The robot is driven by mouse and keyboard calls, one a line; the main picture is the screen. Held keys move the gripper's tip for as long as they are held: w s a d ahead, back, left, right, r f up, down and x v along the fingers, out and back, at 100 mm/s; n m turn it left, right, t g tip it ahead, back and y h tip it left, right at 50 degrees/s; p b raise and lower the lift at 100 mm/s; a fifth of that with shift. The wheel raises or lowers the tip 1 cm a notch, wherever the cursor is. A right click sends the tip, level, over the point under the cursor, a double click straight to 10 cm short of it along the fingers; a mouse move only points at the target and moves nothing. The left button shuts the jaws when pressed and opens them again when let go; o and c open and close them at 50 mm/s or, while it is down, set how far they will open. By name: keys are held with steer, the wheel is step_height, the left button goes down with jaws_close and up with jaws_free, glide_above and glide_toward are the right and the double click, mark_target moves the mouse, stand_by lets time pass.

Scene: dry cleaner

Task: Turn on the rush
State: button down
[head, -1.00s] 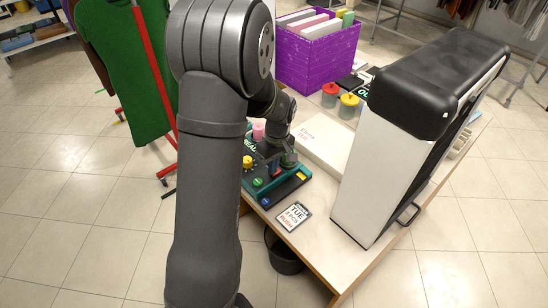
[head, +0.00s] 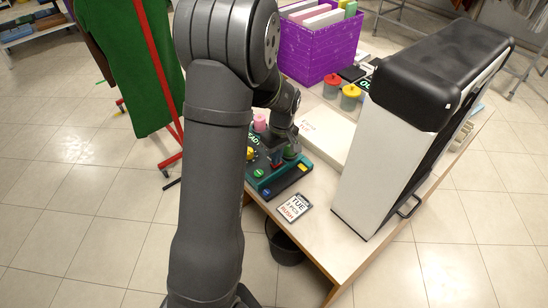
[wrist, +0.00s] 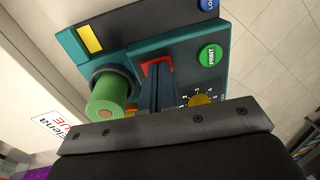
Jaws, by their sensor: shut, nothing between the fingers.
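The teal control panel (head: 283,187) sits at the table's left edge, with a green button (head: 258,173) and a blue button (head: 266,193). In the wrist view, a red-edged part (wrist: 158,64), perhaps a switch, stands on the panel; no rush label is readable on it. My gripper (wrist: 157,80) is shut and empty, its fingertips at or just in front of that red part; I cannot tell whether they touch. A green roll (wrist: 113,98) is beside the fingers. A yellow knob (wrist: 200,100) with a number dial and a green PRINT button (wrist: 210,56) are on the other side. In the head view my wrist hides part of the panel.
A ticket (head: 296,207) reading TUE, 3 PCS, RUSH lies by the panel. A flat pale box (head: 325,137) lies behind it. A tall black-and-white machine (head: 380,165) stands at right. Red-lidded (head: 332,82) and yellow-lidded (head: 351,93) jars and a purple crate (head: 325,56) are farther back.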

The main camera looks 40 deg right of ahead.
steer(key=shift+d, duration=0.2)
steer(key=shift+r, duration=0.1)
step_height(320, 180, up, 14)
steer(key=d, duration=0.1)
steer(key=shift+d, duration=0.35)
stand_by(0.3)
steer(key=shift+a, duration=0.7)
steer(key=f, duration=0.4)
steer(key=a+f, duration=0.1)
steer(key=f, duration=0.9)
steer(key=shift+a, duration=0.35)
